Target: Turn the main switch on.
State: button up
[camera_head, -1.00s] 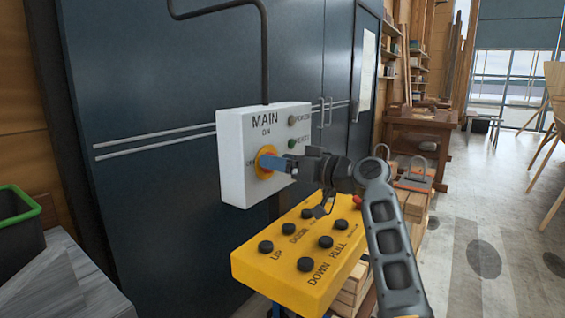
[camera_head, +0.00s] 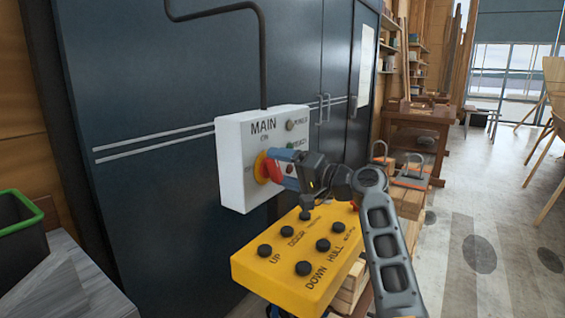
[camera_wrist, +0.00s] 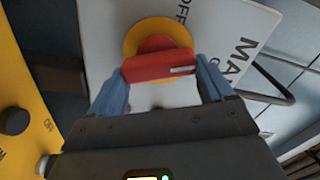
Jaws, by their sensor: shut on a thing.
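The main switch is a red handle (camera_head: 273,171) on a yellow round plate (camera_head: 260,168), on a white box (camera_head: 234,192) marked MAIN and ON. My gripper (camera_head: 282,167) is at the switch from the right, its blue fingers shut on the red handle. In the wrist view the red handle (camera_wrist: 150,67) lies across between the two fingers, in front of the yellow plate (camera_wrist: 161,27). A white mark on the handle's right end points toward the side lettered MAIN. The word OFF is partly seen above it there. My gripper hides part of the box's right side.
A yellow control panel (camera_head: 262,284) with several black buttons stands just below my gripper. A dark cabinet (camera_head: 180,100) is behind the box. A green-rimmed bin (camera_head: 18,225) is at the left. Open floor (camera_head: 480,220) lies to the right.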

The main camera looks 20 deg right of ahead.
jog(key=shift+m+p, duration=1.25)
jog(key=shift+m, duration=1.05)
jog(key=shift+w, duration=0.1)
jog(key=o, duration=0.9)
jog(key=shift+f, duration=0.15)
jog(key=shift+o, duration=0.2)
jog(key=b+v, duration=0.1)
jog(key=v, duration=0.6)
jog(key=shift+s+d+b, duration=0.25)
jog(key=shift+s+b, duration=0.05)
jog(key=shift+b, duration=0.05)
